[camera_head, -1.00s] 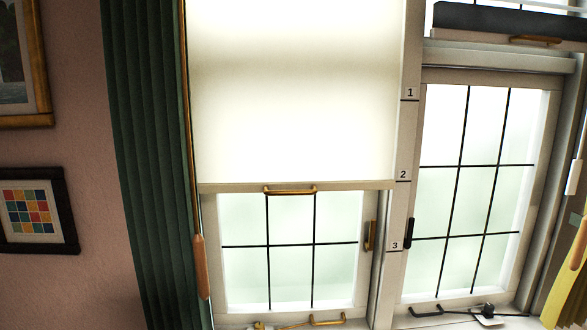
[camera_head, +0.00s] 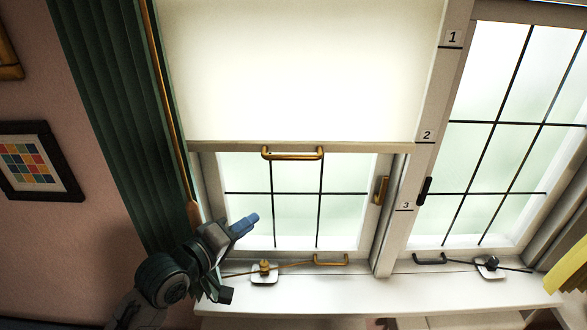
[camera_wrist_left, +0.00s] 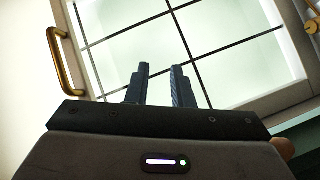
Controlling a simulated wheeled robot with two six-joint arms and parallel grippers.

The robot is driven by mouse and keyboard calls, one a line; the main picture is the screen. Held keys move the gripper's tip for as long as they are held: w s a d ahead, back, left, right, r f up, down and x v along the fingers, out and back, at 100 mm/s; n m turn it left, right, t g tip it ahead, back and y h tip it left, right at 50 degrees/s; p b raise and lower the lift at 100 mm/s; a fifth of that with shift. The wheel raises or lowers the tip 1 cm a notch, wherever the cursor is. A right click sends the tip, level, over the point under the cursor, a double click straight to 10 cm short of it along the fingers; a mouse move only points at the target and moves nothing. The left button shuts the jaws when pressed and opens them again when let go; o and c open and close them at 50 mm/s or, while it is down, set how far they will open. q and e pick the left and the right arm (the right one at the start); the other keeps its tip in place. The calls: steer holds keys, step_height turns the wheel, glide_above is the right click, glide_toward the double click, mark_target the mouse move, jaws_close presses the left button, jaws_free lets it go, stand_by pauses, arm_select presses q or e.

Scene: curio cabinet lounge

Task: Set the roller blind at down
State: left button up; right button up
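The white roller blind (camera_head: 295,75) hangs part-way over the left window. Its bottom rail (camera_head: 350,146) lies close to the mark 2 on the scale (camera_head: 426,135) at the right. A brass handle (camera_head: 292,153) sits on the rail; it seems to be the brass handle at the left of the left wrist view (camera_wrist_left: 58,60). My left gripper (camera_head: 246,224) is below and left of the handle, apart from it, in front of the lower panes. In the left wrist view its two fingers (camera_wrist_left: 159,85) stand apart with nothing between them. My right gripper is not in view.
A green curtain (camera_head: 110,110) and a cord with a wooden end (camera_head: 190,213) hang at the left. The sill (camera_head: 380,290) carries brass window hardware (camera_head: 264,268). A brass window handle (camera_head: 381,190) is at the right of the frame. A second window (camera_head: 500,130) is at right.

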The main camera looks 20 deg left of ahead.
mark_target(289, 159)
arm_select(q)
step_height(289, 159, up, 12)
steer(key=s+d+f+n+t+h, duration=0.1)
steer(key=d+n+t+h, duration=0.1)
steer(key=d+h, duration=0.15)
steer(key=b+x, duration=0.2)
steer(key=x, duration=0.2)
steer(key=r+b+x, duration=0.1)
steer(key=b+x, duration=0.2)
steer(key=x, duration=0.1)
steer(key=shift+w+r, duration=0.2)
steer(key=shift+r, duration=0.05)
steer(key=shift+h+x, duration=0.25)
steer(key=shift+x, duration=0.6)
steer(key=shift+f, duration=0.1)
steer(key=shift+c, duration=0.4)
steer(key=shift+a, duration=0.1)
jaws_close()
